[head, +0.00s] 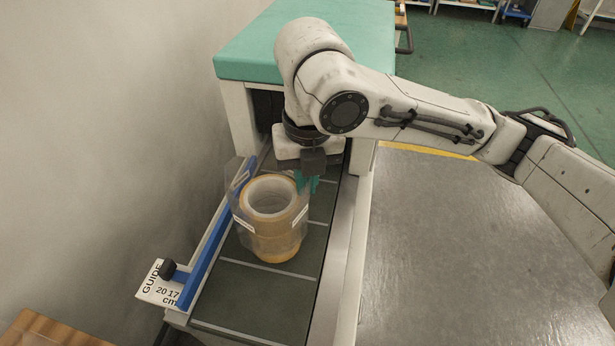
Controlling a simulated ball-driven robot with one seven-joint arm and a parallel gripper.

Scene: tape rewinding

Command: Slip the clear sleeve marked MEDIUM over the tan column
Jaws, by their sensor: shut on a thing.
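The tan column (272,246), a stack of tape rolls with a pale hollow core, stands upright on the dark conveyor. The clear sleeve (238,204) is around the upper part of the column, and the column's lower part shows below it. White labels sit on the sleeve's faces; their print is too small to read. My gripper (307,183), with green fingers, is at the sleeve's back right edge and shut on its wall. The fingertips are partly hidden, and I cannot tell whether the sleeve touches the column.
A blue guide rail (205,255) runs along the conveyor's left side, with a white GUIDE sign (160,285) at its near end. A metal side rail (347,262) bounds the right. A green-topped housing (245,55) stands behind. The conveyor (255,305) is clear in front.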

